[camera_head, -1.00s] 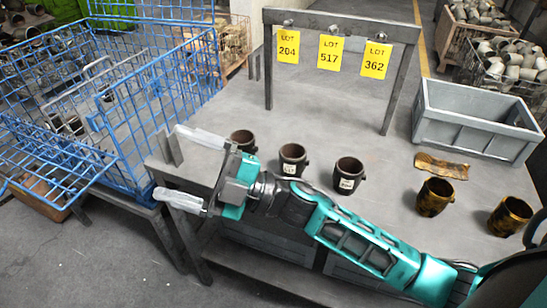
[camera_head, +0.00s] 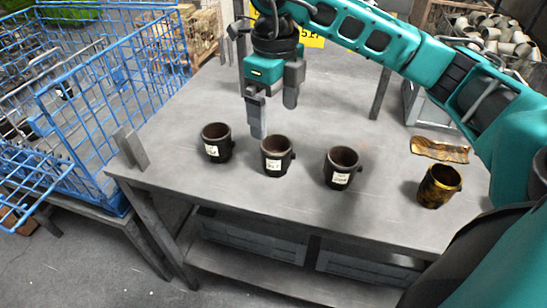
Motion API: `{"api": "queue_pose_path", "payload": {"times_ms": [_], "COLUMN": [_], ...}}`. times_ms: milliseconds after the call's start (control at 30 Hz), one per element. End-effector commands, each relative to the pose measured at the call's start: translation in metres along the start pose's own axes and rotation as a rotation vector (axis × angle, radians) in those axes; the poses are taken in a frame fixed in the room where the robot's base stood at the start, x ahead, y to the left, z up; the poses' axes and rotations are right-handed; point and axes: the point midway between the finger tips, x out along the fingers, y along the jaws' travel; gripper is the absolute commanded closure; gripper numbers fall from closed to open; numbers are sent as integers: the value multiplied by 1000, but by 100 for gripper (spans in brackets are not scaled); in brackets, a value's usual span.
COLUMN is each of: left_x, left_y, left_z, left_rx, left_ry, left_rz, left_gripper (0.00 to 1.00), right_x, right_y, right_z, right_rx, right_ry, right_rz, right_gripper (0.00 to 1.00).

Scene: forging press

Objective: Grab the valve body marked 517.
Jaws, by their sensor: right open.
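Three dark brown valve bodies with white labels stand upright in a row on the grey table (camera_head: 170,190): a left one (camera_head: 217,146), a middle one (camera_head: 276,157) and a right one (camera_head: 341,170). The label print is too small to read surely, so I cannot tell from it which is 517. My right gripper (camera_head: 274,118) is open and empty, fingers pointing down, above and just behind the middle valve body. A yellow lot sign (camera_head: 311,41) is mostly hidden behind my right arm; its visible digits look like part of 517. My left gripper is out of view.
A blue wire cage (camera_head: 75,115) stands left of the table. A grey crate (camera_head: 425,108) is partly hidden by my arm. The table's left part is fairly clear.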

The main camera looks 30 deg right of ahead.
Motion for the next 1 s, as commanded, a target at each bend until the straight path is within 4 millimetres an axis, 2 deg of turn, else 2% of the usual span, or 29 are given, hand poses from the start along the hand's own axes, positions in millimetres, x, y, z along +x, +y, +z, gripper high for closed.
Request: {"api": "queue_pose_path", "payload": {"times_ms": [33,100,233,467,700,800,1000], "left_x": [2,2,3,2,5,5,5], "left_y": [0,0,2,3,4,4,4], "left_z": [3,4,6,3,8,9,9], "left_rx": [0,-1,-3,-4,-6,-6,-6], "left_ry": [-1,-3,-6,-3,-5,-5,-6], "left_rz": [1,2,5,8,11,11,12], "left_gripper": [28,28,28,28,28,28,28], "right_x": [13,27,49,66,101,111,114], "right_y": [0,1,1,1,-3,-3,-3], "right_z": [-1,-1,-1,0,-1,0,0], "right_rx": [-1,-2,-3,-4,-3,-5,-6], "right_ry": [6,5,4,0,3,1,-1], "right_rz": [2,4,5,6,7,7,7], "right_gripper": [4,4,4,4,4,4,4]}}
